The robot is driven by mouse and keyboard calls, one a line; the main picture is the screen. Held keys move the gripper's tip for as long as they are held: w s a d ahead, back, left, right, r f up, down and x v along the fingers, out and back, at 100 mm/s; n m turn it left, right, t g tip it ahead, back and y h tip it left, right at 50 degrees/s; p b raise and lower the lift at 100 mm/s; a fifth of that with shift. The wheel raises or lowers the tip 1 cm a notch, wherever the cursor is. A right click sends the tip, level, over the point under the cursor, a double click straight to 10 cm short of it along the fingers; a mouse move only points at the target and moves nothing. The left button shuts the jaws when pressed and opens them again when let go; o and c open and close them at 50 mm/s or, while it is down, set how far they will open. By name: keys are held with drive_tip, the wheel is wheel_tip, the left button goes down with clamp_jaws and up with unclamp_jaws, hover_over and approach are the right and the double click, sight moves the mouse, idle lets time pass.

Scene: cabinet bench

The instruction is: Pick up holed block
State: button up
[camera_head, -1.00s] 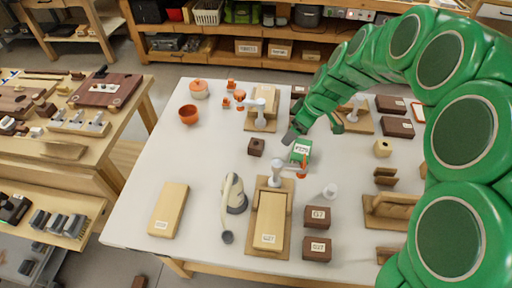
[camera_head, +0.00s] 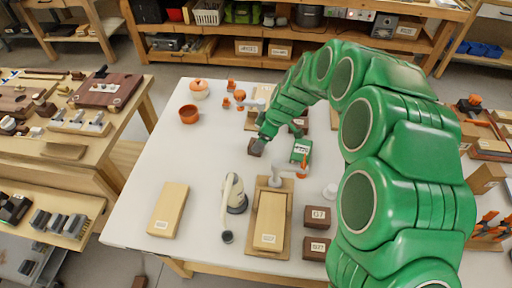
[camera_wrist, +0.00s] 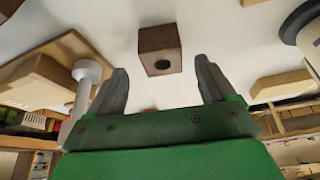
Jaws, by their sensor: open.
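In the wrist view the block (camera_wrist: 160,45) shows a round dark hole in one face. My gripper (camera_head: 261,142) is over the block in the head view and hides part of it. In the wrist view my gripper (camera_wrist: 161,68) is open, its two grey fingers apart. The block appears centred between and just beyond the fingertips. Whether they touch it cannot be told.
An orange pot (camera_head: 189,114) stands to the left. A cream handset-like device (camera_head: 234,194), a pale plank (camera_head: 168,209) and a clamped wooden board (camera_head: 268,222) lie in front. Brown blocks (camera_head: 316,217) sit to the right. The table left of the block is mostly clear.

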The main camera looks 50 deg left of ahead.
drive_tip(key=shift+x, duration=2.3)
drive_tip(key=shift+s, duration=0.15)
drive_tip(key=shift+c, duration=0.3)
drive_tip(key=c, duration=1)
